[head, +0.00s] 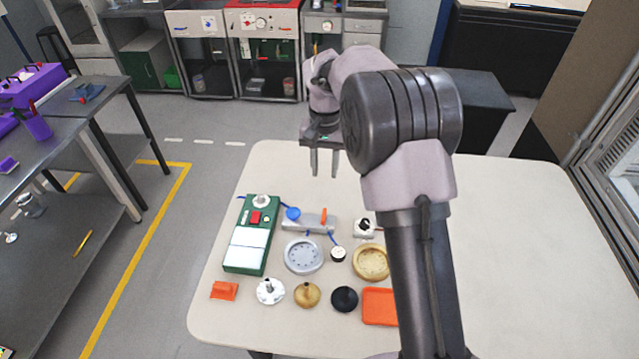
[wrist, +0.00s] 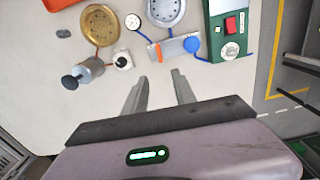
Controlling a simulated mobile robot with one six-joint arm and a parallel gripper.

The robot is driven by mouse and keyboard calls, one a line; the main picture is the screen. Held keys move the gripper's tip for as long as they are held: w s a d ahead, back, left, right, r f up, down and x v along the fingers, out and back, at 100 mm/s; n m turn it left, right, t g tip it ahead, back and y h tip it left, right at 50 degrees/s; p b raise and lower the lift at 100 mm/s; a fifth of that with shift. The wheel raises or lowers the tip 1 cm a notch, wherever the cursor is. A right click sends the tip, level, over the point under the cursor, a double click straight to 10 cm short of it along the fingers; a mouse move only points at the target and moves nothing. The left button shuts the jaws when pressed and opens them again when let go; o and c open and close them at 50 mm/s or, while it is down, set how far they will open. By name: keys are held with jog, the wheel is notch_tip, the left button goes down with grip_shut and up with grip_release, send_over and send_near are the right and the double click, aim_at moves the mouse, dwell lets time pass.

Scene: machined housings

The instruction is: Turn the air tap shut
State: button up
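The air tap appears to be the orange lever (head: 324,215) on a grey metal block (head: 300,223) on the table. The lever lies across the block's length near one end. The lever (wrist: 159,52) and block (wrist: 175,47) also show in the wrist view, beyond my fingertips. A blue round part (head: 293,213) is at the block's other end, with blue hose nearby. My gripper (head: 324,174) is open and empty, above the table on the far side of the block. Its two fingers (wrist: 161,82) are apart in the wrist view and touch nothing.
A green box (head: 243,262) stands left of the block. A grey dish (head: 303,256), a small gauge (head: 338,254), a brass dish (head: 371,262) and a white part with a black knob (head: 364,228) lie near it. The table's right side is clear.

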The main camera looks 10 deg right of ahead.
aim_at(324, 214)
jog(key=f+b, duration=0.1)
jog(key=f, duration=0.4)
jog(key=f+b, duration=0.1)
jog(key=f, duration=1)
jog(key=shift+s+f+b, duration=0.35)
jog(key=shift+b, duration=0.05)
jog(key=shift+c, duration=0.4)
grip_shut()
